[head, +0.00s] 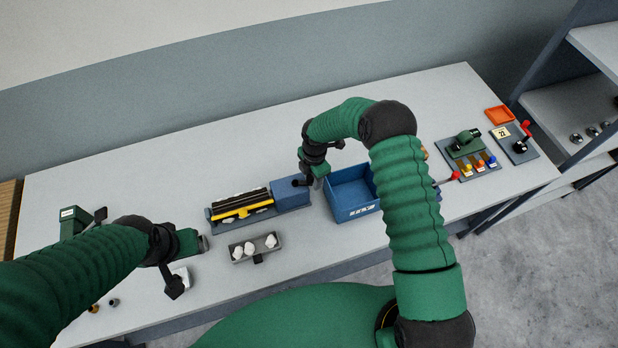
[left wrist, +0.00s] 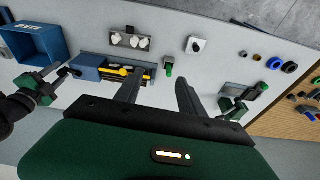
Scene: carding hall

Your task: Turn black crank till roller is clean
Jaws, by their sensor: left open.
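The roller (head: 240,200) is dark, with a yellow bar along it and some white bits near its front; it lies beside a blue housing (head: 291,194). It also shows in the left wrist view (left wrist: 122,65). The black crank (head: 301,182) is at the housing's right end, partly hidden. My right gripper (head: 311,181) is right at the crank; whether its fingers close on the handle is not clear. My left gripper (head: 204,243) is open and empty, left of and in front of the roller; its two spread fingers show in the left wrist view (left wrist: 158,93).
A grey tray (head: 244,258) with several white tufts stands in front of the roller. A blue bin (head: 352,213) stands to its right. A green device (head: 76,220) is at the left. A control panel (head: 472,169) and an orange tray (head: 500,115) are far right.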

